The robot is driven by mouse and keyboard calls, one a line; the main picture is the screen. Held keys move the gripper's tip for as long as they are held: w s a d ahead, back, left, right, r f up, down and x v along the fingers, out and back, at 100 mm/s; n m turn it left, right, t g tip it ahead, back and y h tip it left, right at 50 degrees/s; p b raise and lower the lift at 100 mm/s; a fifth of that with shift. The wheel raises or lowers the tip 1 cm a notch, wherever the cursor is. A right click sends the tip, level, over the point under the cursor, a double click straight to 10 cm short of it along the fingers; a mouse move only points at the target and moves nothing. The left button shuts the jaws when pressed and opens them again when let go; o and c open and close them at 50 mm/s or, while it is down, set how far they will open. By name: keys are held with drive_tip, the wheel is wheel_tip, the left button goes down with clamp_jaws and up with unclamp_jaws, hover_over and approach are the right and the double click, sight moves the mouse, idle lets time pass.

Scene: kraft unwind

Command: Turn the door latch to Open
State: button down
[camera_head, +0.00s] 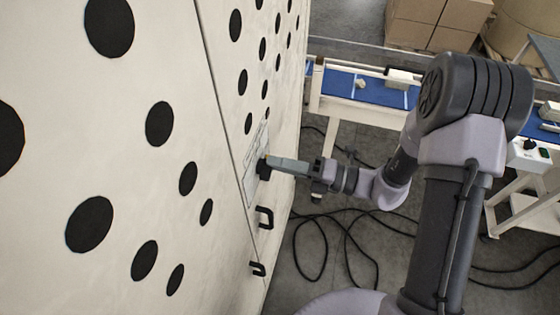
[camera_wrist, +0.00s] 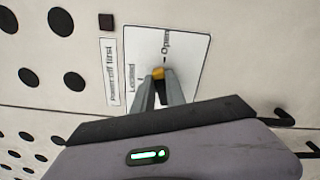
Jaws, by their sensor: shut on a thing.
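The door latch (camera_wrist: 158,73) shows as a small yellow-orange piece between my fingertips in the wrist view. It sits on a white label plate (camera_wrist: 190,58) with the words "Locked" to the left and "Open" at the upper right. My gripper (camera_wrist: 160,82) is shut on the latch, at the plate's middle. In the head view my gripper (camera_head: 272,164) reaches the plate (camera_head: 255,150) on the pale panel from the right, with a dark piece at its tips. The fingers hide most of the latch, so I cannot tell its exact angle.
Two black handles (camera_head: 264,217) (camera_head: 257,268) stick out below the plate. The panel (camera_head: 220,200) has several dark round holes. A blue conveyor (camera_head: 345,85) stands behind my arm. Black cables (camera_head: 345,235) lie on the floor. A "Power-off first" label (camera_wrist: 109,70) is beside the plate.

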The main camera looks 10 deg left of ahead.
drive_tip(key=shift+f+m+p, duration=0.15)
drive_tip(key=shift+m+p, duration=0.7)
drive_tip(key=shift+m, duration=0.15)
drive_tip(key=shift+f+m+p, duration=0.15)
drive_tip(key=shift+m+p, duration=0.65)
drive_tip(key=shift+m, duration=0.2)
drive_tip(key=c, duration=0.8)
unclamp_jaws()
drive_tip(key=d, duration=0.6)
drive_tip(key=shift+s, duration=0.2)
